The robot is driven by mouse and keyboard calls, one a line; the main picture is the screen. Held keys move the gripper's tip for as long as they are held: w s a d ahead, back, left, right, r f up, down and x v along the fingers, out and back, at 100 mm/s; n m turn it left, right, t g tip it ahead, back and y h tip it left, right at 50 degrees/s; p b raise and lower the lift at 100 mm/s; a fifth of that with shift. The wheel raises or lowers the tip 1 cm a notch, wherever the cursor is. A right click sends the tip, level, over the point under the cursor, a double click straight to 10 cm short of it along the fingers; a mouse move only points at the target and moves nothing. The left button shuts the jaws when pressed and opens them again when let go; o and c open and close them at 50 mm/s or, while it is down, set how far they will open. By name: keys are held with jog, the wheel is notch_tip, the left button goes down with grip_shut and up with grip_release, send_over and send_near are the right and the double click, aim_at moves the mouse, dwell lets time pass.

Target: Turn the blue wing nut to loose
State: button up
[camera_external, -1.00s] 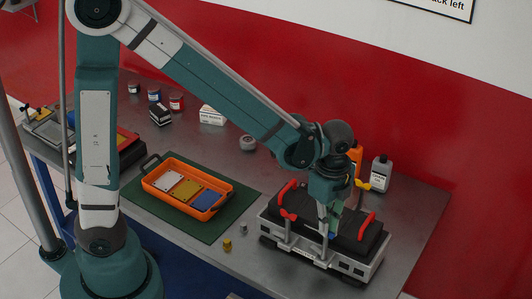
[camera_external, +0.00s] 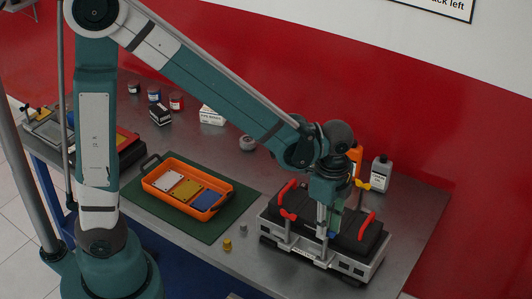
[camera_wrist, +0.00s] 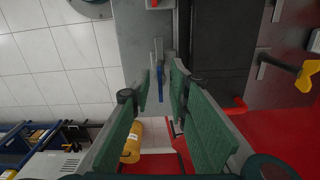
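The blue wing nut (camera_wrist: 160,82) sits on a grey stud at the edge of the black-topped engine trainer (camera_external: 376,253). In the wrist view its blue wing lies between the two green-padded fingers of my gripper (camera_wrist: 161,86), with a gap visible on both sides. My gripper (camera_external: 331,228) is open and points down at the trainer's near side in the external view. There the fingers mostly hide the blue nut. A red wing nut (camera_external: 288,214) is to the left on the same side. A yellow wing nut (camera_external: 364,184) is at the back; it also shows in the wrist view (camera_wrist: 306,76).
Red handles (camera_external: 367,226) rise from the trainer's top close to my gripper. A grey bottle (camera_external: 381,174) and an orange one stand behind it. An orange tray (camera_external: 158,190) lies on a green mat to the left.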

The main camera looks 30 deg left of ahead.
jog(key=shift+r, duration=0.2)
notch_tip(320, 180, up, 12)
jog(key=shift+f, duration=0.2)
dwell(0.8)
dwell(0.6)
jog(key=a+n+t+b, duration=0.1)
jog(key=a+n+t, duration=0.2)
jog(key=a+n, duration=0.6)
jog(key=s+a+n+t+b, duration=0.1)
jog(key=a+n+t, duration=0.3)
jog(key=a, duration=2.7)
jog(key=n+b, duration=0.1)
jog(key=n, duration=0.5)
jog(key=shift+a+r, duration=0.35)
jog(key=shift+r, duration=0.05)
